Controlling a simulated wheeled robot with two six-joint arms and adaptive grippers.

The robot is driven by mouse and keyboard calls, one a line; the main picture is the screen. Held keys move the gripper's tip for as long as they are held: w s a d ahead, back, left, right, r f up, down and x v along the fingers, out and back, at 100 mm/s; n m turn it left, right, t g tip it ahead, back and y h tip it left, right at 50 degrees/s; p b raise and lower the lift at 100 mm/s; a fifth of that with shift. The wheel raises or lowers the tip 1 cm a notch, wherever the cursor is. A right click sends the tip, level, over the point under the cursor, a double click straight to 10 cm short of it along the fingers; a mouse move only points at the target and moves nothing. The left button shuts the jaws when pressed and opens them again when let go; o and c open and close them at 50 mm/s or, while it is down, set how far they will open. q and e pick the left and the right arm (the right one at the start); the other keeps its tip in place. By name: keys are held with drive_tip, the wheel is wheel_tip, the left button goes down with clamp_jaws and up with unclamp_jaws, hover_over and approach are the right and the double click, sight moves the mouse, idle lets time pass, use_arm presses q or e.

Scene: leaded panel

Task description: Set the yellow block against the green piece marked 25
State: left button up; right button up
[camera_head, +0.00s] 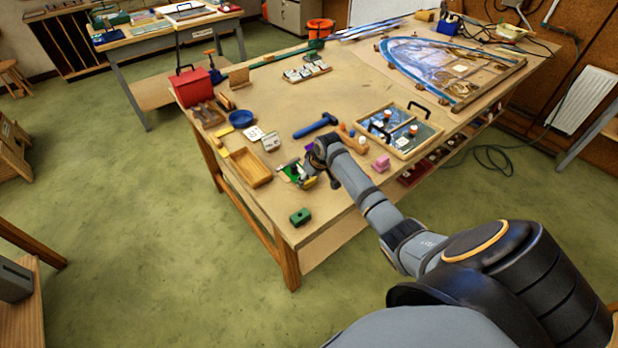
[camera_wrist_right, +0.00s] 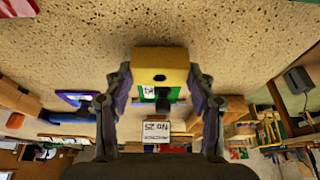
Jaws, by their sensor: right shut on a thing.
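My right gripper (camera_wrist_right: 160,88) is shut on the yellow block (camera_wrist_right: 160,65), which sits crosswise between its fingertips and has a dark hole in its face. Just beyond the block, between the fingers, a green piece (camera_wrist_right: 150,91) shows, partly covered. A white card reading "No 25" (camera_wrist_right: 156,130) shows past it. I cannot tell whether block and green piece touch. In the head view my right gripper (camera_head: 308,174) is low over the table's near part, beside green (camera_head: 291,170), and the yellow block (camera_head: 309,183) shows at its tip. My left gripper is out of view.
A wooden tray (camera_head: 249,168) lies to the left. The table's middle is mostly clear.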

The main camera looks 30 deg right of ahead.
drive_tip(key=shift+f, duration=0.2)
drive_tip(key=shift+w+b, duration=0.3)
drive_tip(key=shift+w, duration=0.25)
idle(0.5)
drive_tip(key=o, duration=1)
drive_tip(key=shift+o, duration=0.2)
drive_tip(key=v, duration=1.2)
